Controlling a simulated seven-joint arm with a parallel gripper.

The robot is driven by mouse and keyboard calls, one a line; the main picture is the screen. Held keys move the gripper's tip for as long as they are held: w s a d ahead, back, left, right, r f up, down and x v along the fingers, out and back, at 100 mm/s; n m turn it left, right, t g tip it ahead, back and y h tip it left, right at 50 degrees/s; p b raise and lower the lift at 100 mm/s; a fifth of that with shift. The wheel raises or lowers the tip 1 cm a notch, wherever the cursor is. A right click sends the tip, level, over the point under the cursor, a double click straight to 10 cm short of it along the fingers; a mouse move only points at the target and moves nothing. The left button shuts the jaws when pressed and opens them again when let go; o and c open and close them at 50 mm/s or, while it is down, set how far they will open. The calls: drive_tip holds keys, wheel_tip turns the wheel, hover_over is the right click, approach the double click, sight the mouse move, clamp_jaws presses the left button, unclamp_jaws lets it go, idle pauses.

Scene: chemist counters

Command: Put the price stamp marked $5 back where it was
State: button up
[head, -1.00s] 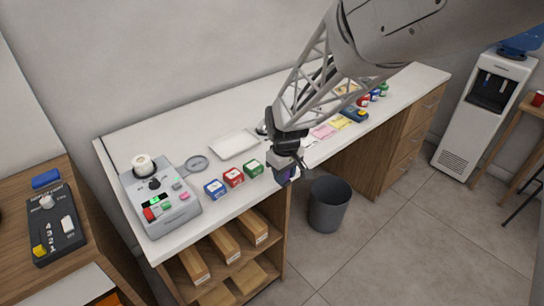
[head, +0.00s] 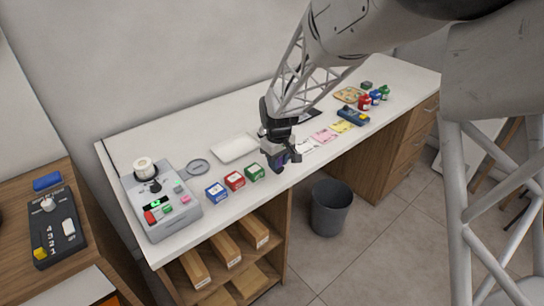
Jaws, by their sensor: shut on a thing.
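My gripper (head: 280,157) is shut on a small purple block, the price stamp (head: 278,163), over the front part of the white counter (head: 165,128). The fingers cover part of the stamp, and I cannot read a mark on it. A blue stamp (head: 216,193), a red stamp (head: 235,181) and a green stamp (head: 255,172) stand in a row on the counter, left of my gripper. The held stamp is just right of the green one, apart from it. I cannot tell whether it touches the counter.
A grey machine (head: 162,202) stands at the counter's left end. A white tray (head: 233,149) lies behind the stamps. Pink (head: 324,135) and yellow papers (head: 342,127), a blue device (head: 353,117) and small bottles (head: 365,102) are to the right. A bin (head: 330,208) stands below.

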drive_tip(key=w, duration=0.2)
drive_tip(key=w+a, duration=0.1)
drive_tip(key=w, duration=0.1)
drive_tip(key=w+a, duration=0.1)
drive_tip(key=w, duration=0.2)
drive_tip(key=shift+a+f, duration=0.25)
drive_tip(key=shift+f, duration=0.1)
drive_tip(key=shift+f, duration=1.75)
drive_tip(key=shift+f, duration=0.15)
drive_tip(key=o, duration=0.8)
drive_tip(key=shift+r, duration=6.15)
